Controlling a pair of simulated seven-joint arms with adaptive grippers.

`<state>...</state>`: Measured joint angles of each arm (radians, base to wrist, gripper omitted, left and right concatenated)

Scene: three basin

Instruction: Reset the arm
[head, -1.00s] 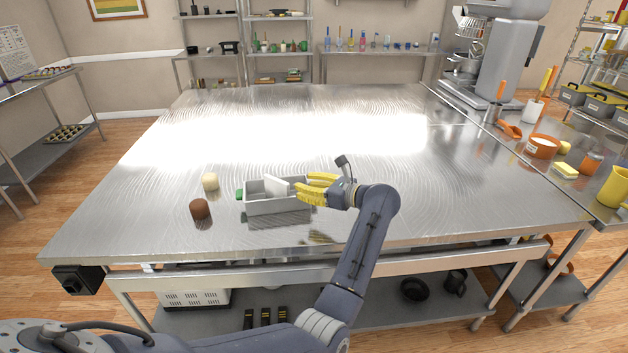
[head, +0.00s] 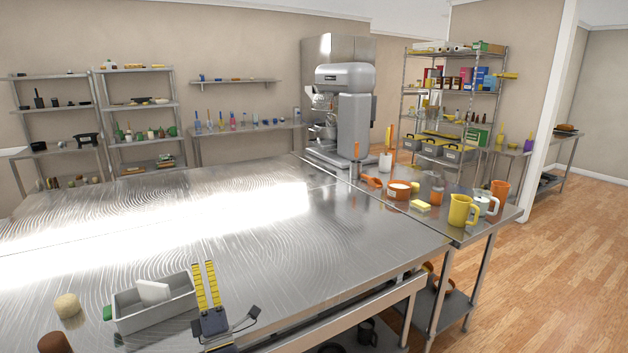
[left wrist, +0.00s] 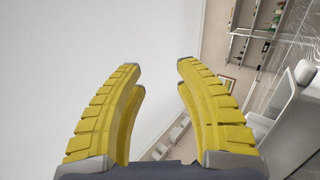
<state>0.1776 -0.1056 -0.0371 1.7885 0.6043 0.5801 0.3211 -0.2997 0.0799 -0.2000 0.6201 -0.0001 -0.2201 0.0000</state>
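My left gripper (head: 207,285) is at the near edge of the metal table, just right of a grey bin (head: 155,318). Its yellow fingers point up and stand apart, with nothing between them. The left wrist view also shows the open, empty fingers (left wrist: 160,85) against a pale surface, with shelving tilted at the right. A white block (head: 153,291) stands in the bin. My right gripper is not in view.
A tan round item (head: 67,305) and a brown one (head: 54,343) stand left of the bin. A side table at the right holds a yellow pitcher (head: 462,210), a sponge (head: 421,206) and an orange container (head: 398,190). The middle of the metal table (head: 300,250) is clear.

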